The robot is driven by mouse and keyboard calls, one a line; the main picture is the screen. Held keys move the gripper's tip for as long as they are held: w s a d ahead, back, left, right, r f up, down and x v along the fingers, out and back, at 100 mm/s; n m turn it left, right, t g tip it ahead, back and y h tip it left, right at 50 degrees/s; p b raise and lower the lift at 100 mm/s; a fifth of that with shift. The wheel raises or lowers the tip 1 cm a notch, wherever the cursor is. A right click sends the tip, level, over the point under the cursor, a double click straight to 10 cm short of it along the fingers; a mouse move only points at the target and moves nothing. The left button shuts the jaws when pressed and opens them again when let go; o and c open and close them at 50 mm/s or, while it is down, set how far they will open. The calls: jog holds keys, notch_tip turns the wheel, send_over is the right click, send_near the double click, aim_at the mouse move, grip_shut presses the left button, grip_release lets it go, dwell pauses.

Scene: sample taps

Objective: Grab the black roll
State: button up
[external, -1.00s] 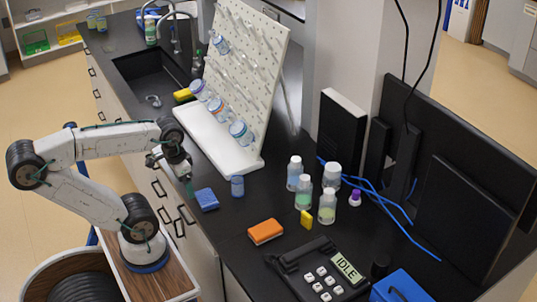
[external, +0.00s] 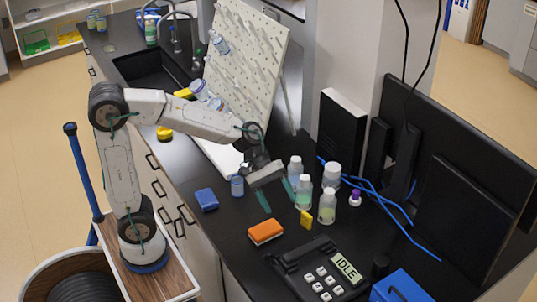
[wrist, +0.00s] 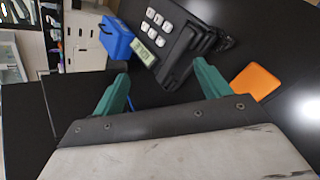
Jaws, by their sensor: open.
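My gripper (external: 279,198) is open and empty above the counter, left of the white-capped bottles and behind the orange sponge, well apart from the black cylinder. In the wrist view its two green fingers (wrist: 161,70) are spread, with the IDLE device beyond them.
Several bottles (external: 328,205), a yellow block (external: 306,219), an orange sponge (external: 265,232) and a blue sponge (external: 206,200) stand nearby. Blue cables (external: 385,197) and monitors line the back.

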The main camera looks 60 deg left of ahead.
jog(key=w+d+f+n+t+h, duration=0.1)
jog(key=w+d+f+n, duration=0.15)
jog(key=w+d, duration=0.25)
jog(key=w+d+f+n+h, duration=0.2)
jog(key=w+d+n, duration=0.2)
jog(key=w+d, duration=0.15)
jog(key=n+t, duration=0.3)
jog(key=n, duration=0.4)
send_near(386, 265)
jog(key=shift+n, duration=0.25)
jog(key=d+f, duration=0.1)
jog(key=w+f, duration=0.1)
jog(key=w+d+f, duration=0.1)
jog(key=shift+d+f, duration=0.3)
jog(key=shift+f, duration=0.1)
jog(key=shift+w+r+x, duration=0.1)
jog(key=shift+r+x, duration=0.05)
jog(key=shift+x, duration=1.3)
jog(key=shift+w+r+x, duration=0.1)
jog(key=shift+w+x, duration=0.05)
jog(key=shift+x, duration=1.35)
jog(key=shift+s, duration=0.1)
jog(key=c, duration=1.1)
